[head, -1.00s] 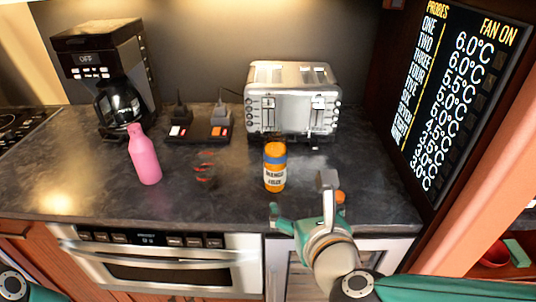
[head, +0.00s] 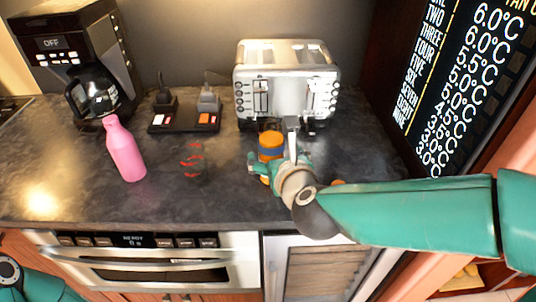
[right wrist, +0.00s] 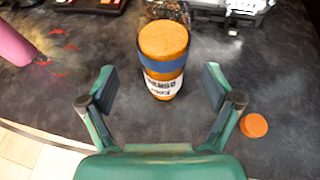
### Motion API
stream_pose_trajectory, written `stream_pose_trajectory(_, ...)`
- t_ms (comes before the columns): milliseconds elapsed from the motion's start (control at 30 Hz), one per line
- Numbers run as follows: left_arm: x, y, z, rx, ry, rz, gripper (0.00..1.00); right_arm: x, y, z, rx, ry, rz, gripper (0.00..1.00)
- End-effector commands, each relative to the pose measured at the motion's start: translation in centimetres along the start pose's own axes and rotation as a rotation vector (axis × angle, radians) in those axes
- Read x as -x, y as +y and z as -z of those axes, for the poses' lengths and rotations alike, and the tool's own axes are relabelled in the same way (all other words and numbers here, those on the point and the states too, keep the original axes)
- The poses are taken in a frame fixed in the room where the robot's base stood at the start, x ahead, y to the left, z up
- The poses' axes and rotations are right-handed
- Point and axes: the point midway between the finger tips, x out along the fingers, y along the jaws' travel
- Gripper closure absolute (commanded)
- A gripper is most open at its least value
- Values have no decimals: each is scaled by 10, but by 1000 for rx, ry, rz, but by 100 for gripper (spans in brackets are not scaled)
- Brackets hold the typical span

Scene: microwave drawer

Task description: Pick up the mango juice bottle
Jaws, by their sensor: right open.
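The mango juice bottle (head: 271,142) stands upright on the dark counter in front of the toaster. It has an orange lid, a blue band and a white label, and its lower part is hidden behind my right gripper in the head view. In the right wrist view the bottle (right wrist: 163,62) is just ahead of and between the fingers. My right gripper (head: 270,166) is open and empty, with a finger on each side of the gap (right wrist: 160,85). At the lower left of the head view, part of my left arm shows, but its gripper does not.
A silver toaster (head: 287,80) stands behind the bottle. A pink bottle (head: 123,150) and a coffee maker (head: 85,65) are at left. A black power strip (head: 186,120) lies between. An orange disc (right wrist: 254,125) lies right of the gripper. Counter between the pink and mango bottles is mostly clear.

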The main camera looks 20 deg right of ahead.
Motion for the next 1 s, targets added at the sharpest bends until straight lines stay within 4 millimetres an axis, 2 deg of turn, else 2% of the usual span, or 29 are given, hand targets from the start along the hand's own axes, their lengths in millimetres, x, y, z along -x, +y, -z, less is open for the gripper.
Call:
stream_pose_trajectory(267, 1, 0, 0, 0, 0, 0, 35, -18, -2, 0, -1, 1, 3, 10)
stream_pose_trajectory(600, 6, 2, 0, 0, 0, 0, 35, -60, -6, 2, -1, 2, 4, 10)
stream_pose_trajectory(867, 6, 2, 0, 0, 0, 0, 35, -63, -6, 2, -2, -1, 3, 10)
stream_pose_trajectory(1000, 6, 2, 0, 0, 0, 0, 35, -63, -6, 2, -2, 0, 3, 32)
